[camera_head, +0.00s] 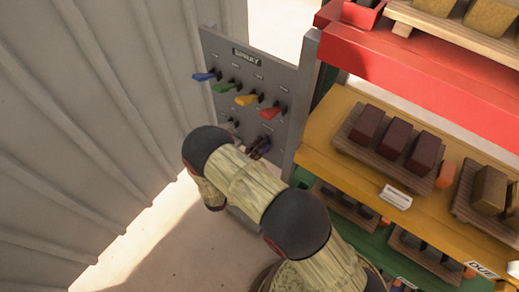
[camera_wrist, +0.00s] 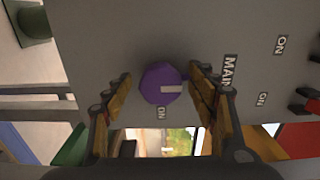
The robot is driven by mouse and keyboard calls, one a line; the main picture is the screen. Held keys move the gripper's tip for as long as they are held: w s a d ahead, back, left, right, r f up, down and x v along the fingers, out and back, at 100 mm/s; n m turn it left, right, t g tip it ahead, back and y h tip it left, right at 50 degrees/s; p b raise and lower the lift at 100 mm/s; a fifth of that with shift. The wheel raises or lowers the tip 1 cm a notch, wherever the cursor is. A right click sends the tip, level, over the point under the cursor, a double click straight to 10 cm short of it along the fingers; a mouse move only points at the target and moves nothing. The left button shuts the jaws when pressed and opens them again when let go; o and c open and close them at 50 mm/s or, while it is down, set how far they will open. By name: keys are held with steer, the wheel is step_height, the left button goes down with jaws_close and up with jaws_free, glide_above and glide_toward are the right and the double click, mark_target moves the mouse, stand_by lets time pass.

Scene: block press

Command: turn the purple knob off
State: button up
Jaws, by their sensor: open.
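The purple knob (camera_wrist: 162,84) is round with a pale mark and sits on the grey panel (camera_wrist: 95,35). In the wrist view, the mark points toward the right, and a small ON label is just below the knob. My gripper (camera_wrist: 161,83) is open, with one finger on each side of the knob. I cannot tell whether either finger touches it. In the head view, a small purple part (camera_head: 262,146) shows at the panel's lower part beside my arm, which hides most of that area.
The panel is headed SPRAY (camera_head: 247,57) and carries a blue lever (camera_head: 205,76), a green lever (camera_head: 225,87), a yellow lever (camera_head: 247,99) and a red lever (camera_head: 271,110) above my arm. A yellow shelf (camera_head: 325,118) with dark blocks stands close on the right. A corrugated wall (camera_head: 90,110) is at left.

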steer(key=v, duration=1.2)
stand_by(0.5)
